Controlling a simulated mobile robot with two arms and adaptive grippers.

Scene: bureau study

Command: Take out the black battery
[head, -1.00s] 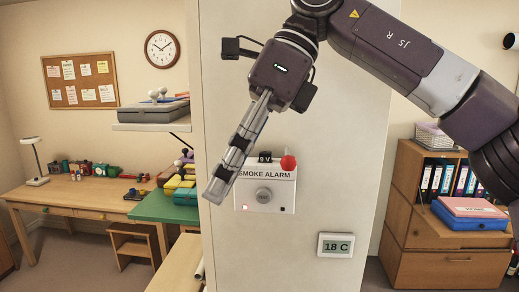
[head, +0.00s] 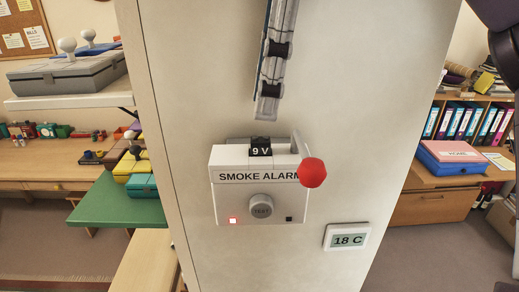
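The black battery (head: 260,147), marked 9 V, stands upright in the top of the white smoke alarm (head: 236,205), with its upper part showing. The alarm is mounted on the pale panel and has a red ball knob (head: 311,173) at its right upper corner, a grey TEST button (head: 261,207) and a lit red light (head: 233,220). My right gripper (head: 267,112) points down from the top edge, above the battery and apart from it in the picture. Its fingers show side-on, so their gap cannot be judged. My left gripper is not in view.
A thermostat (head: 348,237) reading 18 C is on the panel to the lower right.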

